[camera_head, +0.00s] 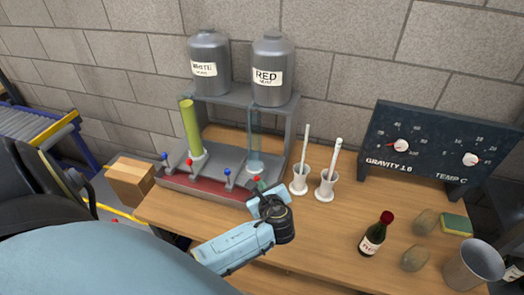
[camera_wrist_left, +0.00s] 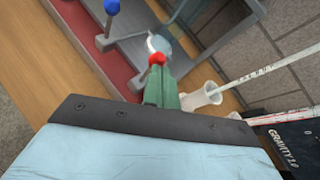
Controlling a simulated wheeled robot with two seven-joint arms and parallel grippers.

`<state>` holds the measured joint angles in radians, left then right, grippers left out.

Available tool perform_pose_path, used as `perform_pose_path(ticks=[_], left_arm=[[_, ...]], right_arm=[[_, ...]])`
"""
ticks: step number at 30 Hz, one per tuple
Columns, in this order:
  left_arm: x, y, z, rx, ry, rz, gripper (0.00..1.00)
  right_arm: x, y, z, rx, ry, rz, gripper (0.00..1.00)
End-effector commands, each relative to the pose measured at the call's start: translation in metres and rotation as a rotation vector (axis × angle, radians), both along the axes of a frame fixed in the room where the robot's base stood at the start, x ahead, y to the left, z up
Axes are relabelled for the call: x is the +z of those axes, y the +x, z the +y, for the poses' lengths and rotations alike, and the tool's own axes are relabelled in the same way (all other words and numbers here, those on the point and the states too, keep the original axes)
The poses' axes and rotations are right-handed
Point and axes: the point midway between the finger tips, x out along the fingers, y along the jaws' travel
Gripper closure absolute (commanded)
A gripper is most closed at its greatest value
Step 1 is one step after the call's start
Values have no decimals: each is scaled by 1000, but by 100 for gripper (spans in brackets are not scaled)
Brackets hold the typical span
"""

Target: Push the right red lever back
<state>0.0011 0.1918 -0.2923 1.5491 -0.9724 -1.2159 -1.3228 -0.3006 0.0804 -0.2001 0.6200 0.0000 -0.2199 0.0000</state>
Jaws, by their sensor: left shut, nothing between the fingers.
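The right red lever (camera_head: 257,179) stands at the right end of the filling stand's front row, below the RED tank. In the left wrist view its red knob (camera_wrist_left: 157,59) shows just beyond my green fingertips (camera_wrist_left: 160,90); I cannot tell whether they touch. My left gripper (camera_head: 263,187) is shut and empty, close in front of that lever and partly hiding it. The other red lever (camera_head: 189,162) is further left. A blue lever (camera_head: 228,173) stands between the two red ones, and another blue lever (camera_head: 165,156) is at the left end. My right gripper is not in view.
Two white cups (camera_head: 299,184) with glass tubes stand right of the stand. A dark bottle (camera_head: 374,236), a metal pot (camera_head: 472,266), stones and a sponge (camera_head: 457,224) are further right. A gauge panel (camera_head: 436,150) stands behind. A cardboard box (camera_head: 130,180) is at left.

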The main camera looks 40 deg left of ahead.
Motion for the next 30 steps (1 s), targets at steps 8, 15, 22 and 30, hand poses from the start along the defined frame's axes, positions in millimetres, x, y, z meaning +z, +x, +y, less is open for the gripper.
perform_pose_path(ticks=[8, 15, 22, 30], left_arm=[[1, -1, -6, 0, -2, 0, 100], [-10, -15, -42, 0, -4, 0, 100], [11, -45, -81, 0, -5, 0, 100], [25, -64, -105, 2, -2, 0, 100]], right_arm=[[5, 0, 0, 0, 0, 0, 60], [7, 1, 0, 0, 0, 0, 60], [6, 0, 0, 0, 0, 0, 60], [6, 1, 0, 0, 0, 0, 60]])
